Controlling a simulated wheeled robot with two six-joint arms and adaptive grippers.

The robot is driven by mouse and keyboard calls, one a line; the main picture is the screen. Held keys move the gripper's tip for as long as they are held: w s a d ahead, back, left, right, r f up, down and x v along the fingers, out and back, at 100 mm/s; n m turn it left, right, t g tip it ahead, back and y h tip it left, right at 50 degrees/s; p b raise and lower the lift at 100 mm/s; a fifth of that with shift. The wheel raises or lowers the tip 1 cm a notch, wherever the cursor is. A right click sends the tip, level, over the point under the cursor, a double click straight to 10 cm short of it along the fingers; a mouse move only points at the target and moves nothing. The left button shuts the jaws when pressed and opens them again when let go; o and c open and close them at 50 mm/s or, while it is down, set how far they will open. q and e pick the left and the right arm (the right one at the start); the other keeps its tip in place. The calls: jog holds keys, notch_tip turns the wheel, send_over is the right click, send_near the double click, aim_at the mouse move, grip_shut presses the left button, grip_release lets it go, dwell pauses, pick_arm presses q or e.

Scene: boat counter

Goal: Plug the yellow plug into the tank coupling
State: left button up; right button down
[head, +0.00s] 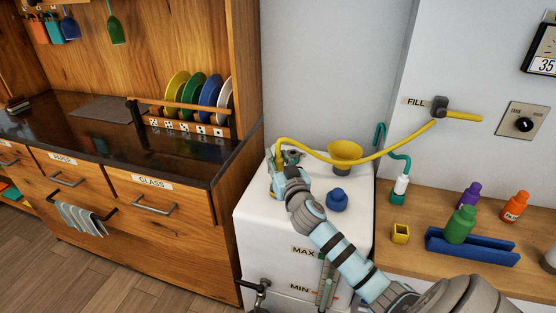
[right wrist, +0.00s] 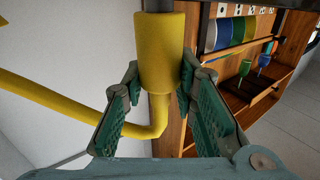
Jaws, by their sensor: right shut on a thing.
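The yellow plug (right wrist: 160,60) is between the fingers of my right gripper (right wrist: 161,75), which is shut on it. In the head view my right gripper (head: 278,172) is over the back left corner of the white tank (head: 253,220) and largely hides the plug. A grey piece (head: 293,155), perhaps the tank coupling, shows just beside the gripper. In the right wrist view a grey stem (right wrist: 158,5) meets the plug's end; I cannot tell how far it is seated. The yellow hose (head: 390,154) runs from the plug to the FILL valve (head: 439,106). My left gripper is not in view.
A yellow funnel (head: 345,152) and a blue cap (head: 337,201) are on the tank top. On the right counter are a blue tray (head: 470,252) with a green bottle (head: 461,225), a yellow box (head: 400,233) and other bottles. A wooden cabinet (head: 130,205) stands left.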

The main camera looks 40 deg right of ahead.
jog(key=shift+f+b, duration=2.05)
jog(key=shift+b, duration=0.05)
jog(key=c, duration=1.2)
grip_release()
jog(key=shift+s+a, duration=0.15)
jog(key=shift+s, duration=0.1)
jog(key=v, duration=1.1)
jog(key=shift+s+a, duration=0.15)
jog(key=shift+s, duration=0.1)
